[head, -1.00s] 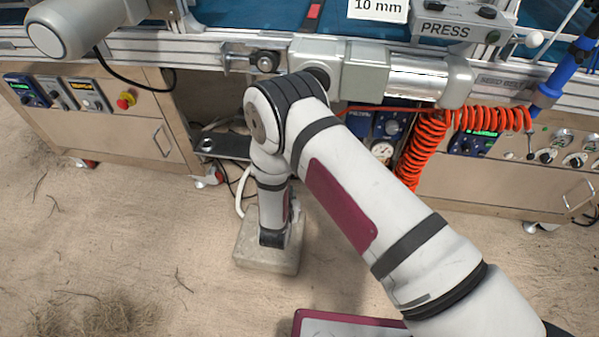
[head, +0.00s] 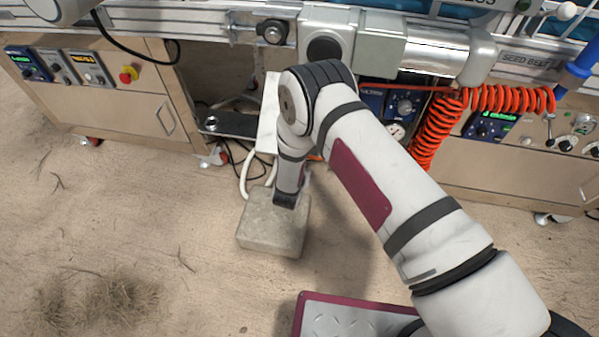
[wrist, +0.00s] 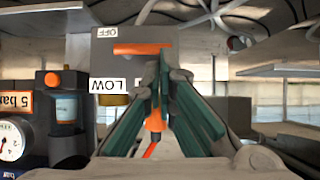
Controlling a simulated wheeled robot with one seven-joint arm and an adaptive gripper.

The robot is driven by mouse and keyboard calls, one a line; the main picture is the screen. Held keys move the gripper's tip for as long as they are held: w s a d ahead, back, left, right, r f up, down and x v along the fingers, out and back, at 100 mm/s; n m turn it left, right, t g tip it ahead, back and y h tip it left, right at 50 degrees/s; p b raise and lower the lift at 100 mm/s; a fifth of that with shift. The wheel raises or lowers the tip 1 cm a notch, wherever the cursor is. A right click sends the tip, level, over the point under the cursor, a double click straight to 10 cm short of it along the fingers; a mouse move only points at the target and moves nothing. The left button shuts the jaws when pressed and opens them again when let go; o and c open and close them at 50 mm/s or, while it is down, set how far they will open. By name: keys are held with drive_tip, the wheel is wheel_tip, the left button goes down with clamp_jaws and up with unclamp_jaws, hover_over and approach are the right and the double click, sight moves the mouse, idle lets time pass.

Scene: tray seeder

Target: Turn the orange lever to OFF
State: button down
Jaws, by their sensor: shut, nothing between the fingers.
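The orange lever (wrist: 140,48) shows in the wrist view as a flat bar lying level across a grey panel (wrist: 103,62). A white OFF label (wrist: 107,32) sits above it and a LOW label (wrist: 109,86) below it; both read upside down. My gripper (wrist: 163,66) is shut and empty, its green-sided fingers meeting in front of the panel. The fingertips overlap the lever's right end in the picture; I cannot tell whether they touch. More orange shows between the fingers, partly hidden. In the head view my arm hides the gripper and the lever.
A gauge (wrist: 12,140) and a regulator with a "5 bar" tag (wrist: 17,103) stand left of the panel. In the head view, a coiled orange hose (head: 433,130) hangs right of my arm. A stone block (head: 273,228) sits on open sandy floor. A cabinet (head: 110,110) stands left.

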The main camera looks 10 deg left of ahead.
drive_tip(key=shift+b+x, duration=1)
drive_tip(key=shift+x, duration=1.65)
drive_tip(key=shift+s, duration=0.1)
drive_tip(key=shift+f, duration=0.15)
